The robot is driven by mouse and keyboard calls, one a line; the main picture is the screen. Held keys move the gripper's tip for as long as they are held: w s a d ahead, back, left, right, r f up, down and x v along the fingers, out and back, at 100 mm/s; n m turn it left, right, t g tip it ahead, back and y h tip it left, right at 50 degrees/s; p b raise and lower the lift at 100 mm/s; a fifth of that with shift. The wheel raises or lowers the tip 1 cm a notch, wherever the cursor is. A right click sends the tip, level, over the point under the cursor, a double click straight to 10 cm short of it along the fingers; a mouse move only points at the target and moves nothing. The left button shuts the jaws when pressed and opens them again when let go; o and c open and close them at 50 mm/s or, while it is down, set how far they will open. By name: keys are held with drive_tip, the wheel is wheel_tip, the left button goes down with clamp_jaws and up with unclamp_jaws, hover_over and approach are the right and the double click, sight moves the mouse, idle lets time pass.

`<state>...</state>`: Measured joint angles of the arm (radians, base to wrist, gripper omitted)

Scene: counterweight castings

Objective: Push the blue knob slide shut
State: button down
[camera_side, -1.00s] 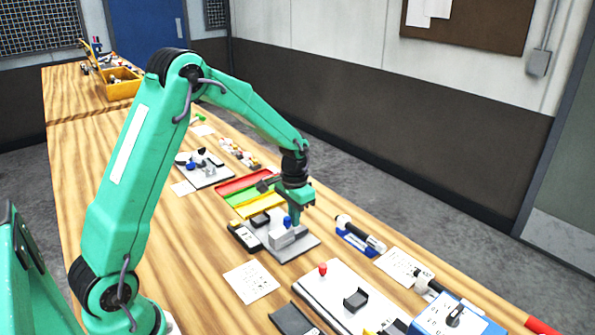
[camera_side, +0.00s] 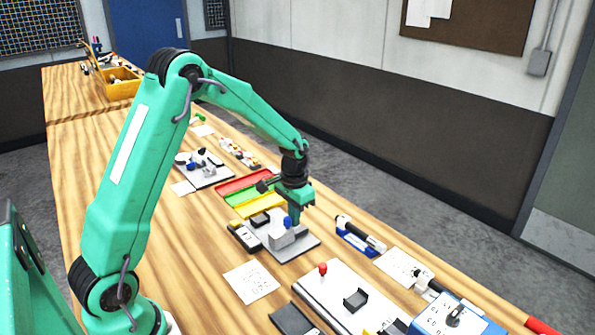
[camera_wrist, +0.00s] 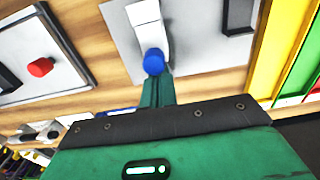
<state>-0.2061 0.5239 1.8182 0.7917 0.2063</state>
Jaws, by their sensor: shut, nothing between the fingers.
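The blue knob (camera_wrist: 154,62) sits at the near end of a pale slide block (camera_wrist: 150,28) on a light grey plate (camera_wrist: 183,58). In the side view the blue knob (camera_side: 288,222) shows just above the grey block (camera_side: 281,237), on its plate (camera_side: 302,248). My gripper (camera_side: 296,216) is shut and empty, pointing down right at the knob. In the wrist view its fingers (camera_wrist: 157,88) are directly below the knob and seem to touch it. Whether they press on it I cannot tell.
A plate with a red knob (camera_side: 323,268) lies nearer the camera. Red, green and yellow trays (camera_side: 262,208) lie behind the plate. A dark meter-like device (camera_side: 244,237) is on its left, and a blue holder (camera_side: 357,240) on its right.

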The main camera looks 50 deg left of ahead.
drive_tip(key=shift+s+f, duration=0.1)
drive_tip(key=shift+f, duration=0.05)
idle(0.6)
drive_tip(key=shift+r, duration=0.85)
wheel_tip(320, 180, up, 6)
drive_tip(key=shift+f, duration=0.25)
idle(0.4)
